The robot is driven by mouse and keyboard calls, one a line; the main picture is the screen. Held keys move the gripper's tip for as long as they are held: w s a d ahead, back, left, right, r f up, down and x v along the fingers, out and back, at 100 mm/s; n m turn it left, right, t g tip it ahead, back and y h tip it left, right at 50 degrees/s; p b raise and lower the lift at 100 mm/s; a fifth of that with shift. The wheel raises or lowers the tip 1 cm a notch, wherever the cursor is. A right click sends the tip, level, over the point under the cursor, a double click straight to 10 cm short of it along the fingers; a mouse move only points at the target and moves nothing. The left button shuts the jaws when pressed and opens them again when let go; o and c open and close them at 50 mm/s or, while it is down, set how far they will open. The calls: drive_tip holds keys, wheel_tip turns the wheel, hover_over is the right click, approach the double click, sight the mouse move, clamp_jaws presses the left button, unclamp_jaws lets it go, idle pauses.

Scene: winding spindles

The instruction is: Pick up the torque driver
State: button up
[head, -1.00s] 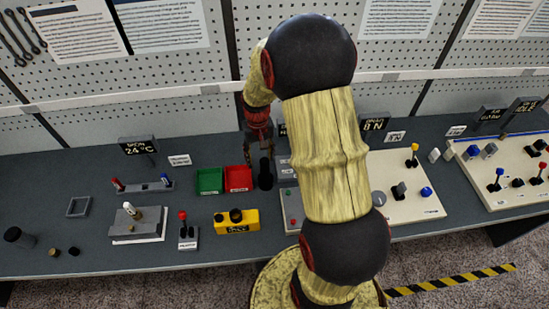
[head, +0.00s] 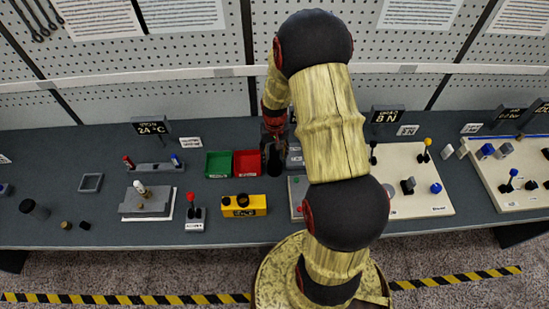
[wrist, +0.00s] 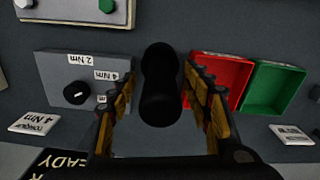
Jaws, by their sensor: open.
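The torque driver (head: 273,162) is a dark, rounded black handle standing on the bench just right of the red bin. In the wrist view the torque driver (wrist: 160,90) shows end-on between my fingers. My gripper (head: 273,136) is over it in the head view, with the forearm reaching down from the right. In the wrist view my gripper (wrist: 161,84) is open, with one yellow-brown finger on each side of the handle. I cannot tell whether either finger touches it. The driver's lower end is hidden.
A red bin (wrist: 223,77) and a green bin (wrist: 273,90) sit close beside the driver. A grey torque box (wrist: 58,68) with a knob is on the other side. A yellow box (head: 243,205) stands in front of the bins.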

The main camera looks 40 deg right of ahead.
clamp_jaws()
idle(0.8)
